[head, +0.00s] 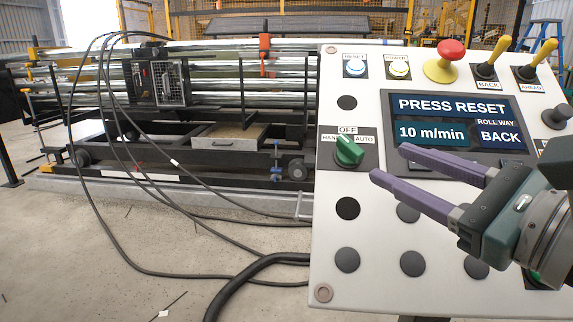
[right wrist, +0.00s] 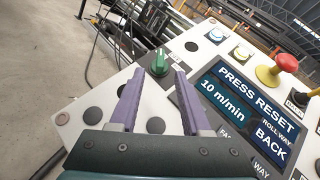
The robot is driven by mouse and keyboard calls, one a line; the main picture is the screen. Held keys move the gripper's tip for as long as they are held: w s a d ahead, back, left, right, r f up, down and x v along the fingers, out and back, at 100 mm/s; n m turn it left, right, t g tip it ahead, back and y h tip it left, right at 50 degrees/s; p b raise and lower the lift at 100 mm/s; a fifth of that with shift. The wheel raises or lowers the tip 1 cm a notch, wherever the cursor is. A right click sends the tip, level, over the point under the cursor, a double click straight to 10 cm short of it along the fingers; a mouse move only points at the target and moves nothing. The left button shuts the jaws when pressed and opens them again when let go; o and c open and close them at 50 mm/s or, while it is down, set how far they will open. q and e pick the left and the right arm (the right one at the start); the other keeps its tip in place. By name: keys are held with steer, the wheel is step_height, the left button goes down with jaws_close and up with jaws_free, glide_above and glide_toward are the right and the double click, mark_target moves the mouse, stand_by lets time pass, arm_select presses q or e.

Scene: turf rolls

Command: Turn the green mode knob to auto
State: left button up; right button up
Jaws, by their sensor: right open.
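The green mode knob (head: 349,151) is on the left side of the white control panel, with HAND at its left, OFF above and AUTO at its right. Its raised grip looks slanted from upper left to lower right; I cannot tell for sure which label it points to. My right gripper (head: 388,162) is open and empty in front of the panel, its purple fingers pointing left toward the knob. In the right wrist view the knob (right wrist: 159,63) shows just beyond and between the fingertips (right wrist: 159,72), apart from them. My left gripper is not in view.
The panel (head: 335,285) carries a display (head: 455,105) reading PRESS RESET, 10 m/min and BACK. A red mushroom button (head: 449,56), yellow-handled levers (head: 497,51), and white-and-blue RESET button (head: 355,66) line its top. Black cables (head: 150,270) lie on the floor at left.

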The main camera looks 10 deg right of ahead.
mark_target(352, 146)
steer(key=b+x, duration=0.1)
steer(key=x, duration=0.8)
steer(key=shift+w+a, duration=0.1)
steer(key=shift+w, duration=0.1)
jaws_close()
stand_by(0.3)
